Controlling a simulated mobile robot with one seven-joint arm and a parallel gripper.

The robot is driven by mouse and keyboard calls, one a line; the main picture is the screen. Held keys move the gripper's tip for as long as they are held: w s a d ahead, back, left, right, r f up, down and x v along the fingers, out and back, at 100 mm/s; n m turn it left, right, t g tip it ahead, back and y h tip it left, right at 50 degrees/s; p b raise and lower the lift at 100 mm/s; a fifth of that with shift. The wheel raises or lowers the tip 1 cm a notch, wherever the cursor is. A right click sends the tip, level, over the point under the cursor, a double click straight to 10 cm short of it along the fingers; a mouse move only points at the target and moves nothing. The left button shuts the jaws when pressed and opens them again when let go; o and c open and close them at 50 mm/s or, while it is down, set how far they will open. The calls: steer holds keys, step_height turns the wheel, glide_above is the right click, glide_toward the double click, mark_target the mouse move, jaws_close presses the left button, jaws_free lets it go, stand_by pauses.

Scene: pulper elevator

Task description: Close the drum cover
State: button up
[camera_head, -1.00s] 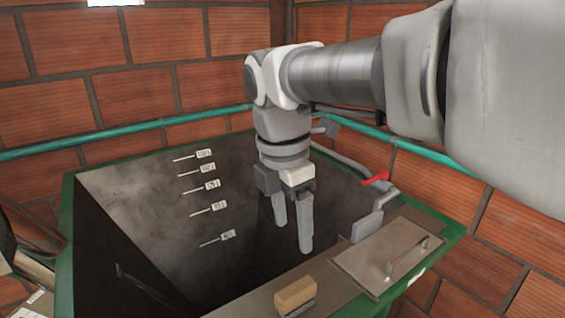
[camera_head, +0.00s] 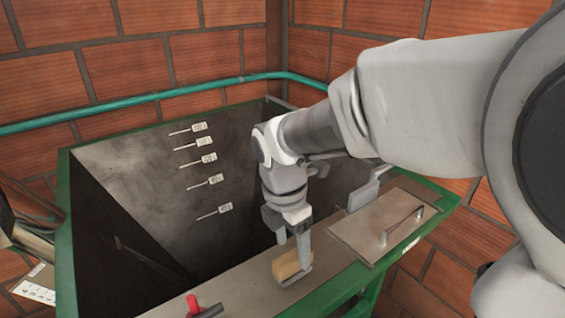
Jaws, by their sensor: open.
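A flat grey metal plate with a bar handle (camera_head: 382,226) lies on the right part of the hopper's front ledge. I cannot tell whether this plate is the drum cover; no other cover is clear to see. My gripper (camera_head: 292,250) points down over the ledge, left of the plate, with its fingers apart and empty. Its fingertips are at a light wooden block (camera_head: 287,265) on the ledge. One finger overlaps the block's right side in the view; I cannot tell whether it touches.
The open dark hopper (camera_head: 120,155) has a green rim and several white labels on its inner wall. A red-handled part (camera_head: 195,305) shows at the bottom edge. A teal pipe (camera_head: 130,112) runs along the brick walls. My arm hides the back right.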

mark_target(293, 255)
steer(key=shift+w+d+f, duration=0.1)
steer(key=shift+f, duration=0.8)
steer(key=shift+w+d+f, duration=0.1)
steer(key=shift+f, duration=0.8)
steer(key=shift+f, duration=0.25)
jaws_close()
